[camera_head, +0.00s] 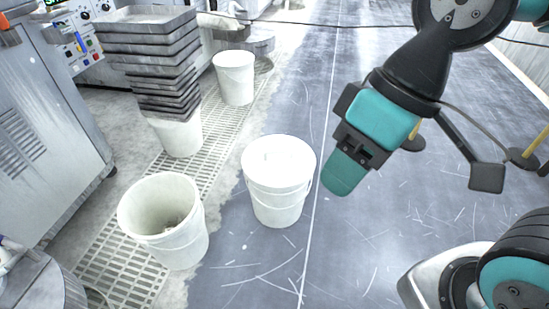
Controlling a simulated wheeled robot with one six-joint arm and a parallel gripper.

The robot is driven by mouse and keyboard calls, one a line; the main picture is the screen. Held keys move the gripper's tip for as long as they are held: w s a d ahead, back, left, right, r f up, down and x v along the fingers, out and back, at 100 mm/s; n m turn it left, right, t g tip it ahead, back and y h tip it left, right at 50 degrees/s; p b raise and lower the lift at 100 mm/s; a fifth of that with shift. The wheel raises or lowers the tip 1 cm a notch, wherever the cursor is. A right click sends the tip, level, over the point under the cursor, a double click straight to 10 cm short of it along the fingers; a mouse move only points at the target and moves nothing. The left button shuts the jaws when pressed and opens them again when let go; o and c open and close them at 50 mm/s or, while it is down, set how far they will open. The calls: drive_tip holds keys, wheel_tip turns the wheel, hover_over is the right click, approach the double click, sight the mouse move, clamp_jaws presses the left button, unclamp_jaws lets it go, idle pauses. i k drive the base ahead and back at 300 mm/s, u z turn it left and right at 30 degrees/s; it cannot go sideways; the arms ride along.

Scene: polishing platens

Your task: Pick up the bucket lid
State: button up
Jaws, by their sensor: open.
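A white bucket lid (279,160) lies on top of a white bucket (278,205) that stands upright on the dark floor near the middle of the view. A small raised part shows faintly on the lid. My gripper (346,172) is to the right of the lid in the picture, higher than the floor and apart from the lid. It points down and to the left, with teal fingertips. It is open and nothing shows in it. The gap between its fingers is hard to see from this side.
An open white bucket (165,222) with something in its bottom stands at the left. Stacked grey trays (150,50) rest on another bucket (180,137). A further white bucket (234,78) stands behind. A grey machine cabinet (45,120) is at far left.

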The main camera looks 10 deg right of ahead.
sight(272, 161)
drive_tip(key=u, duration=0.45)
drive_tip(key=i, duration=1.1)
drive_tip(key=z, duration=0.2)
